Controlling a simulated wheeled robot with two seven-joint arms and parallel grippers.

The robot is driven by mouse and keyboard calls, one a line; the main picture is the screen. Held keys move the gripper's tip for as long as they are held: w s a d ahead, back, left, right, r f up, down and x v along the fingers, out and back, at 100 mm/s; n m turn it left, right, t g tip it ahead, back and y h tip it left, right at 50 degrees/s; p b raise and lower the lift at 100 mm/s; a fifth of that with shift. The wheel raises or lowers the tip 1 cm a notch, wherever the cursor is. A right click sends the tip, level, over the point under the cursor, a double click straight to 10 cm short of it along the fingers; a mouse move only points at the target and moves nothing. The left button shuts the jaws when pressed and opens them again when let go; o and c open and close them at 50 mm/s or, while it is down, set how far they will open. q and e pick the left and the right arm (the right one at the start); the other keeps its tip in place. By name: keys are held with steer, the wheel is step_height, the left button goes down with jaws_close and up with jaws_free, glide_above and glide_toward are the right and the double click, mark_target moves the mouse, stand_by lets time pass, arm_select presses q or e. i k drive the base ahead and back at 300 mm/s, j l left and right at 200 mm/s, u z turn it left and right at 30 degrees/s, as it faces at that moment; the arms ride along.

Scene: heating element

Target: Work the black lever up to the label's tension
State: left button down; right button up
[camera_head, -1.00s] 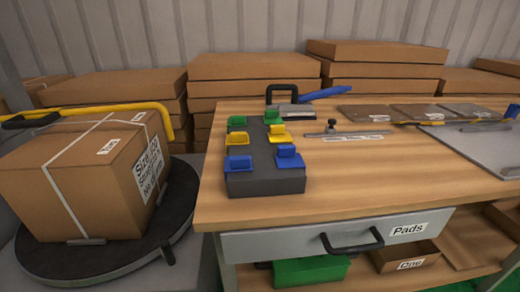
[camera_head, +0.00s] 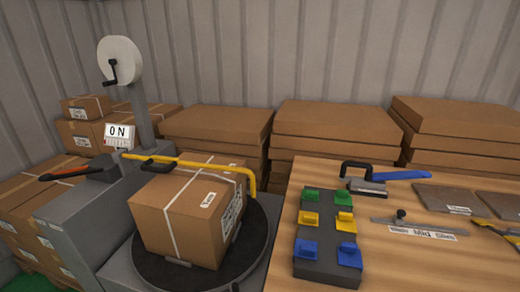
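A grey machine (camera_head: 85,225) stands at the left. A black lever (camera_head: 90,170) with an orange-red end lies nearly level on top of it, pointing left. Behind it a small white display (camera_head: 119,132) reads "0 N", with small red marks below. A strapped cardboard box (camera_head: 190,215) sits on a round black turntable (camera_head: 258,235). The box carries white labels (camera_head: 208,200); their text is too small to read. A yellow bar (camera_head: 205,165) with a black handle (camera_head: 158,163) passes over the box. Neither of my grippers is in view.
A white reel (camera_head: 120,60) with a black crank stands on a grey post (camera_head: 141,112). At the right, a wooden table (camera_head: 380,265) holds a dark block (camera_head: 325,270) with coloured clips, and tools. Stacked cardboard boxes line the back wall.

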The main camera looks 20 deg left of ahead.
mark_target(49, 177)
steer(key=u, duration=1.2)
